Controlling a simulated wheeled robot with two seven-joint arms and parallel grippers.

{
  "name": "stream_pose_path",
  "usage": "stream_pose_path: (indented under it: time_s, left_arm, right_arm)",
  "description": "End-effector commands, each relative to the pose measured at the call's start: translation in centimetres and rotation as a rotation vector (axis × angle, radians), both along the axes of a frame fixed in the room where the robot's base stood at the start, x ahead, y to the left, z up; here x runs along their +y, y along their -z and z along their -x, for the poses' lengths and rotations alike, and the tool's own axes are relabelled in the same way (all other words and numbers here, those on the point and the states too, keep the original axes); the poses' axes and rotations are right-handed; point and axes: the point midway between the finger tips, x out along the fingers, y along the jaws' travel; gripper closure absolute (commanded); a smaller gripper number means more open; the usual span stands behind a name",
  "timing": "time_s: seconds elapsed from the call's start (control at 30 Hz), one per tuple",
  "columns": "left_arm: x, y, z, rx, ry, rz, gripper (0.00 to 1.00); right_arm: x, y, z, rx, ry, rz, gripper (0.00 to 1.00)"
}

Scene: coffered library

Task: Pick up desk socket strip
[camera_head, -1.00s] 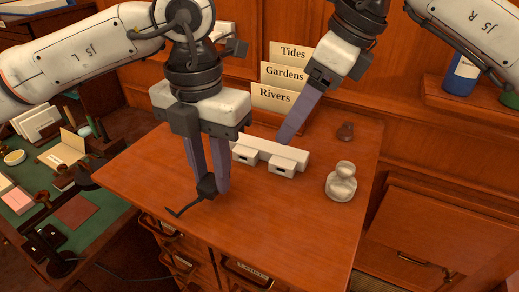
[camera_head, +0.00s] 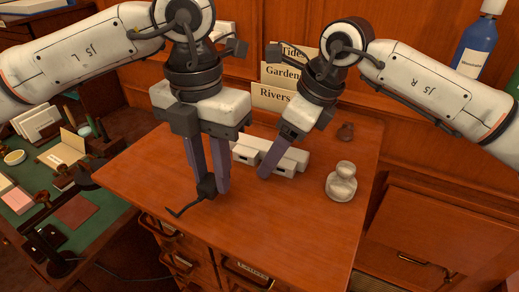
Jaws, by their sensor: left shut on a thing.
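The white desk socket strip (camera_head: 298,160) lies on the wooden desktop (camera_head: 295,215), with two blocky parts on its near side. My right gripper (camera_head: 264,177) reaches down in front of the strip and hides part of its middle. I see its fingers edge-on, so their opening and any contact with the strip do not show. My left gripper (camera_head: 208,190) is left of the strip, shut on a small dark object (camera_head: 205,186) with a thin bent rod.
Labelled cards (camera_head: 275,97) stand at the back. A green-topped desk (camera_head: 90,205) with papers is at left. The front desktop is clear.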

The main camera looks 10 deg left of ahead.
Motion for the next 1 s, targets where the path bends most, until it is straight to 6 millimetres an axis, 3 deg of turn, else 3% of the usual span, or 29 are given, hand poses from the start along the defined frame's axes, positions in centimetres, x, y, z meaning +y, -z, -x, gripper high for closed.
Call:
stream_pose_path:
  time_s: [0.07,0.37,0.67,1.0]
  left_arm:
    - [0.0,0.0,0.0,0.000,0.000,0.000,0.98]
    - [0.0,0.0,0.0,0.000,0.000,0.000,0.98]
    - [0.0,0.0,0.0,0.000,0.000,0.000,0.98]
    - [0.0,0.0,0.0,0.000,0.000,0.000,0.98]
  right_arm:
    - [0.0,0.0,0.0,0.000,0.000,0.000,0.35]
    - [0.0,-0.1,0.0,0.000,0.001,0.000,0.85]
    - [0.0,-0.7,-0.1,-0.003,0.001,-0.004,0.87]
    - [0.1,-7.0,-0.1,-0.004,0.001,-0.003,0.87]
